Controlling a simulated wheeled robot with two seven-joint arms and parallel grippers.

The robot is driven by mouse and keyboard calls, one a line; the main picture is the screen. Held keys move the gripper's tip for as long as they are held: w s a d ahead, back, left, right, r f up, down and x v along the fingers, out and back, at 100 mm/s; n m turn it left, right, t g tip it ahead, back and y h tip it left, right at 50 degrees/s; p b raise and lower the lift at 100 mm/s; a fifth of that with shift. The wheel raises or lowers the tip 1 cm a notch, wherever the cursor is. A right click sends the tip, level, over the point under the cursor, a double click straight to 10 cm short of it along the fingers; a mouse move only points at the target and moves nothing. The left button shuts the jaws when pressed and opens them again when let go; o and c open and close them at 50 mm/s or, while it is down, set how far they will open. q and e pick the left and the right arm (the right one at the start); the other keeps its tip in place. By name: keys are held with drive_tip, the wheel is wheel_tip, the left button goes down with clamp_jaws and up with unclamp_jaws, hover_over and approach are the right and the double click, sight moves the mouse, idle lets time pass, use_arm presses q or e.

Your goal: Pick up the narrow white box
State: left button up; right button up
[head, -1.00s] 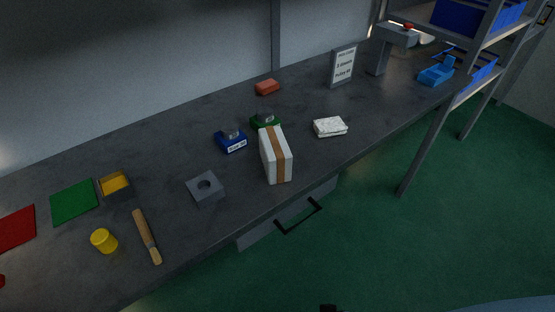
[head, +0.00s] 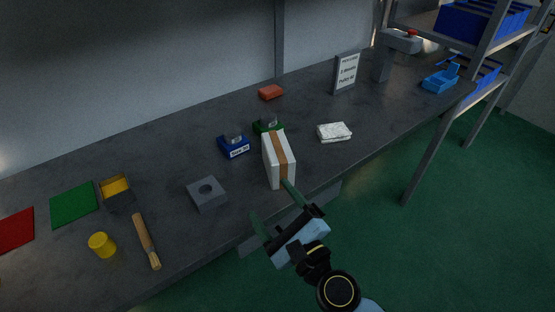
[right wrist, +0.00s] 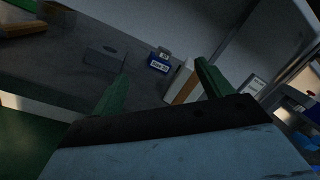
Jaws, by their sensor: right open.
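The narrow white box (head: 271,162), with a brown band down its middle, stands upright near the front edge of the bench. In the right wrist view the box (right wrist: 182,82) shows beyond the fingers, close to the right-hand finger and partly hidden by it. My right gripper (head: 272,201) is open and empty, its green fingers in front of the box at the bench's front edge. One fingertip overlaps the box's lower right corner in the head view; I cannot tell whether it touches. My left gripper is not in view.
A grey block with a hole (head: 206,194) stands left of the box. Blue (head: 233,146) and green (head: 266,125) holders stand just behind it. A white packet (head: 334,132) lies to the right.

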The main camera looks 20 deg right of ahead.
sight(278, 159)
drive_tip(key=w+d+f+m+h, duration=0.2)
drive_tip(key=d+m+h, duration=0.35)
drive_tip(key=m, duration=0.65)
drive_tip(key=shift+g+h, duration=0.3)
drive_tip(key=shift+h, duration=0.25)
drive_tip(key=w, duration=1.3)
drive_tip(key=shift+w+a+f, duration=0.1)
drive_tip(key=shift+f, duration=0.1)
drive_tip(key=c, duration=1.2)
